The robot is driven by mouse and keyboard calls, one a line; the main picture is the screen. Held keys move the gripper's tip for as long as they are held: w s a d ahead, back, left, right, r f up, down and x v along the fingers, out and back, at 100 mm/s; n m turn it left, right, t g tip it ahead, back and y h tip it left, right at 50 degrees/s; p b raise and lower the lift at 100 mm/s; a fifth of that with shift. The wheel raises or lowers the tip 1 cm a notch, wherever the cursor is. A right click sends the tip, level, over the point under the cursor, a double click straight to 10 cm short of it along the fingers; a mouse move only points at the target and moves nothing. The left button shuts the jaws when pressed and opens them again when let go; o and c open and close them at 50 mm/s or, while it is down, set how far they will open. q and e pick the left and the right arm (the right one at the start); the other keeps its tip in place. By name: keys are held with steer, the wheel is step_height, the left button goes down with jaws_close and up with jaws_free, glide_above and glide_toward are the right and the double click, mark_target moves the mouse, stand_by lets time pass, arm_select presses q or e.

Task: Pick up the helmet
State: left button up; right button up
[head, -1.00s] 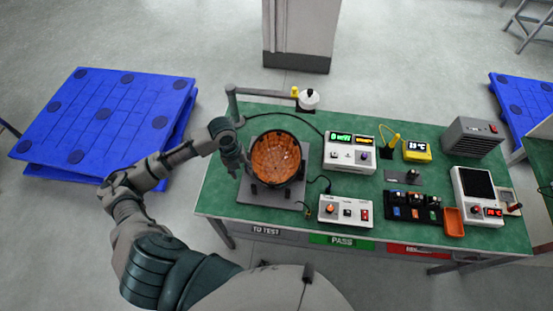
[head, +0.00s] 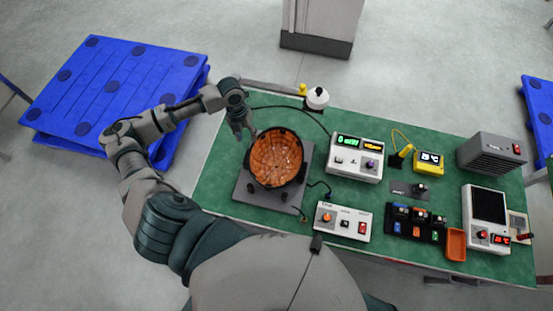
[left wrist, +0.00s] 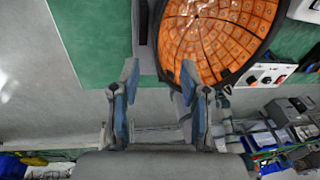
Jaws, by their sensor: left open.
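The helmet (head: 276,158) is a round bowl shape with an orange gridded inside and a black rim. It sits on a grey plate (head: 262,196) at the left end of the green table. My left gripper (head: 243,128) is open and empty, just beyond the helmet's upper left rim in the head view. In the left wrist view the helmet (left wrist: 215,35) fills the top right, and my left gripper (left wrist: 155,85) shows two parted fingers. The right finger's tip is close to the black rim; I cannot tell whether they touch. My right gripper is not in view.
A display unit (head: 355,158) and a switch box (head: 342,222) stand just right of the helmet. A grey post arm with a white knob (head: 317,98) is behind it. A heater-like box (head: 492,153) and a meter (head: 487,216) stand at the right. Blue pallets (head: 115,95) lie on the left floor.

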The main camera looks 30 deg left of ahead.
mark_target(250, 150)
arm_select(q)
steer(key=f, duration=0.4)
steer(key=shift+d, duration=0.4)
steer(key=shift+w+f, duration=0.1)
steer(key=shift+f, duration=1.05)
steer(key=f, duration=0.1)
steer(key=f+p, duration=0.1)
steer(key=f, duration=0.1)
steer(key=s+f, duration=0.1)
steer(key=shift+d+f, duration=0.25)
steer(key=shift+d, duration=0.05)
steer(key=shift+w+f, duration=0.1)
steer(key=shift+f, duration=0.05)
steer(key=shift+d, duration=0.1)
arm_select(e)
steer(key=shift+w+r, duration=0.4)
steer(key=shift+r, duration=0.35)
arm_select(q)
jaws_close()
